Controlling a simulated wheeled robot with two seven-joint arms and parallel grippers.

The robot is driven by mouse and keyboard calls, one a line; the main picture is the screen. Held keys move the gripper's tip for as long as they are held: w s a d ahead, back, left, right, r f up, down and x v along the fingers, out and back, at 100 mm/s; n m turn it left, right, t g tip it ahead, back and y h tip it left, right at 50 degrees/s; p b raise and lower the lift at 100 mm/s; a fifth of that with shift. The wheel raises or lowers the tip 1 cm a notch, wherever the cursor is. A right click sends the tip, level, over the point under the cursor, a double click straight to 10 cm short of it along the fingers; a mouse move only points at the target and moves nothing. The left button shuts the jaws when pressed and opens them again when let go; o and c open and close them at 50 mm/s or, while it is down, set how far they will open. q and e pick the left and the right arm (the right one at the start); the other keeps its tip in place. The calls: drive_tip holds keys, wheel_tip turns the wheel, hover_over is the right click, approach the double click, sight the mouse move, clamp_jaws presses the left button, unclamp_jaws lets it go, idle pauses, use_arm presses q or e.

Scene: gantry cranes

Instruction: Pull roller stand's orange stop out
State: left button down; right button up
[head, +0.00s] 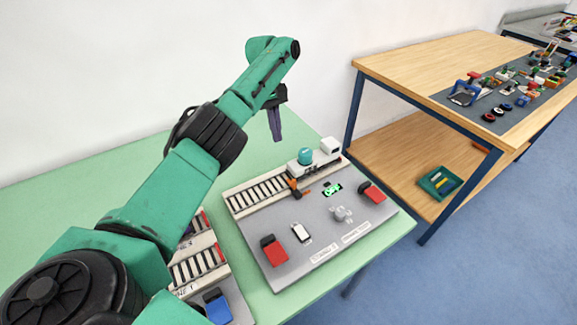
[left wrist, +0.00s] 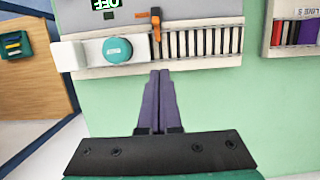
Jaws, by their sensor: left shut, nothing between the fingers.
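The orange stop (head: 294,187) sits at the right end of the rollers in the head view; in the left wrist view the orange stop (left wrist: 156,24) stands upright across the frame, beside a teal knob (left wrist: 117,49). My left gripper (head: 276,138) is shut and empty, above and behind the board. In the left wrist view its purple fingers (left wrist: 159,75) are together, just below the stop, apart from it. My right gripper is not in view.
A second roller unit (head: 196,266) stands at left, partly behind my arm. A wooden table (head: 440,60) stands at the right. Green tabletop (head: 70,190) is clear at left.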

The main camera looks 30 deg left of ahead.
use_arm(q)
drive_tip(key=p, duration=0.2)
approach(289, 180)
drive_tip(key=w+a, duration=0.1)
drive_tip(key=a, duration=0.2)
drive_tip(key=x, duration=0.4)
drive_tip(key=shift+d, duration=0.2)
drive_tip(key=d+p, duration=0.1)
drive_tip(key=s+d+p, duration=0.1)
drive_tip(key=d+p, duration=0.1)
drive_tip(key=p, duration=0.1)
drive_tip(key=shift+s+d+f, duration=0.1)
drive_tip(key=shift+s+f, duration=0.25)
drive_tip(key=shift+s+d+f, duration=0.1)
drive_tip(key=shift+s+d, duration=0.05)
drive_tip(key=shift+d, duration=0.05)
drive_tip(key=shift+f, duration=0.1)
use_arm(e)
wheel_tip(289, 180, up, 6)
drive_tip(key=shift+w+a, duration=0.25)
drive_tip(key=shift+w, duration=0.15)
